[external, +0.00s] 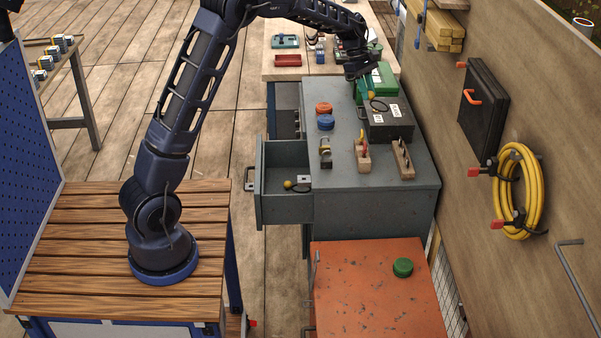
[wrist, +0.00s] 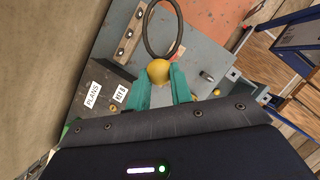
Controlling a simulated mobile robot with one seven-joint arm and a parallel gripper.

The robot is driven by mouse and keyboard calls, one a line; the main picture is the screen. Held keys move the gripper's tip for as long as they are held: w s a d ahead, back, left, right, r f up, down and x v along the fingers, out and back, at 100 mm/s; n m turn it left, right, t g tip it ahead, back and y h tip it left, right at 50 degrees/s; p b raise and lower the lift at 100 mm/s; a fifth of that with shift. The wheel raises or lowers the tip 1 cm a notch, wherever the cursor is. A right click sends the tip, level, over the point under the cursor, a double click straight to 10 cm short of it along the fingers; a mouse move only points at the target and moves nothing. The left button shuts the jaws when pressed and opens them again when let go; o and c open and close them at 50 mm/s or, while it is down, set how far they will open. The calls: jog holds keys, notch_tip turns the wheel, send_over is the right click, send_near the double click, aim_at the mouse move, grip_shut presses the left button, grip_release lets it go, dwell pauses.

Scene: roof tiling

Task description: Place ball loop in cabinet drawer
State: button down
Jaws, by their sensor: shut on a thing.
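My gripper (external: 370,82) is above the back of the grey cabinet (external: 340,100), near a black box. In the wrist view its teal fingers (wrist: 161,84) are shut on a ball loop's yellow ball (wrist: 158,71), with the dark ring (wrist: 163,28) standing out beyond it. The held ball also shows in the external view (external: 371,95). The cabinet's top drawer (external: 285,210) is pulled open to the left. Another ball loop (external: 288,184) lies inside it beside a small metal piece (external: 304,180).
On the cabinet top are a black labelled box (external: 388,124), a green case (external: 378,80), a red disc (external: 324,107), a blue disc (external: 325,122), a padlock (external: 325,150) and wooden holders (external: 403,158). An orange cabinet (external: 370,300) stands in front.

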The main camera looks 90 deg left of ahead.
jog(key=s+a+n+t+y, duration=0.1)
jog(key=s+a+n, duration=0.25)
jog(key=a, duration=0.35)
jog(key=s+a+n+y, duration=0.2)
jog(key=s+a+n, duration=0.15)
jog(key=a, duration=0.35)
jog(key=n, duration=0.1)
send_over(342, 138)
jog(key=s, duration=0.2)
notch_tip(342, 138, down, 4)
jog(key=f, duration=2)
jog(key=shift+w+a+f, duration=0.1)
jog(key=shift+w+f, duration=0.05)
jog(key=shift+w, duration=0.05)
jog(key=c, duration=1.3)
grip_release()
jog(key=shift+f, duration=0.1)
jog(key=shift+o, duration=0.2)
